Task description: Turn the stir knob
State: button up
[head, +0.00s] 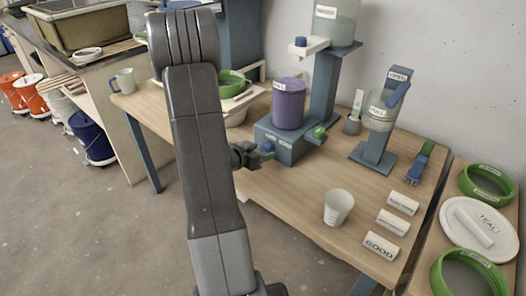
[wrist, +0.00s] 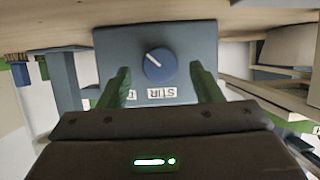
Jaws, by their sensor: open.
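The stir knob (wrist: 159,65) is a round blue dial with a white pointer line on the grey-blue face of the mixer base (wrist: 110,50). The line slants toward the upper left in the wrist view. A STIR label (wrist: 162,93) shows upside down beside the knob. My gripper (wrist: 161,68) is open, with one green finger on each side of the knob and visible gaps between. I cannot tell how far the fingertips are from the face. In the head view my gripper (head: 266,154) is at the front of the mixer base (head: 297,147), which bears a purple jar (head: 288,105).
A green knob (head: 319,132) sticks out at the base's right side. A tall dispenser (head: 325,85) stands behind. A white cup (head: 338,207) and labelled white blocks (head: 381,246) are on the table to the right. The wood between base and cup is clear.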

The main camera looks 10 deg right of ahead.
jog(key=shift+x, duration=1)
jog(key=c, duration=1)
jog(key=shift+f+b, duration=0.1)
jog(key=shift+b, duration=0.45)
